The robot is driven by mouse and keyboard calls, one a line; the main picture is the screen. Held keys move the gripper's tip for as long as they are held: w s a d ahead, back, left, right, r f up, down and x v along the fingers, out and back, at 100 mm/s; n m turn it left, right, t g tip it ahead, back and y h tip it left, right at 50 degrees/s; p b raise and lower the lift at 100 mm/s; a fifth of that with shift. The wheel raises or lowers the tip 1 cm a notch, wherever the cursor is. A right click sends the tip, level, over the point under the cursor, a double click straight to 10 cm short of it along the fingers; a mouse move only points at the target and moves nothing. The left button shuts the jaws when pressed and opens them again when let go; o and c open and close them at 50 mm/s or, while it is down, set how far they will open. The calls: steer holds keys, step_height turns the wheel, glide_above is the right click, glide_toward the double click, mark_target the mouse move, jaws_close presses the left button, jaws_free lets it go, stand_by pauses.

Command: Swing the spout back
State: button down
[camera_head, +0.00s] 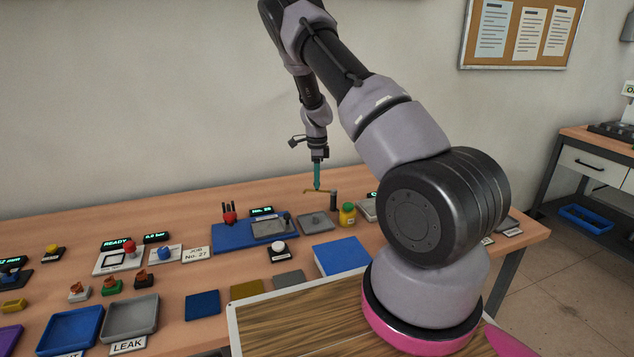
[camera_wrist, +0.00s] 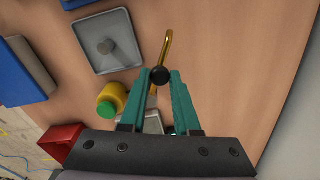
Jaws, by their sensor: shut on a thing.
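The spout (camera_head: 326,191) is a thin brass tube above the back right part of the bench, beside a short dark post (camera_head: 333,202). My gripper (camera_head: 317,188) points down at the spout. The fingertips partly hide that piece.
A yellow bottle (camera_head: 347,215) with a green top stands close to the post. A grey tray (camera_head: 318,224) is left of it, and a blue pad (camera_head: 341,257) lies in front. The wrist view shows bare wood right of the spout.

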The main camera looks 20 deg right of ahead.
steer(key=shift+w+d+m, duration=0.35)
steer(key=shift+m, duration=0.6)
steer(key=shift+w+d+m, duration=0.3)
steer(key=shift+w+m, duration=0.1)
steer(key=shift+m, duration=0.5)
steer(key=shift+w+d+m, duration=0.35)
steer(key=shift+m, duration=0.6)
steer(key=shift+r, duration=0.1)
steer(key=c, duration=0.6)
jaws_free()
steer(key=shift+c, duration=0.2)
step_height(320, 180, up, 11)
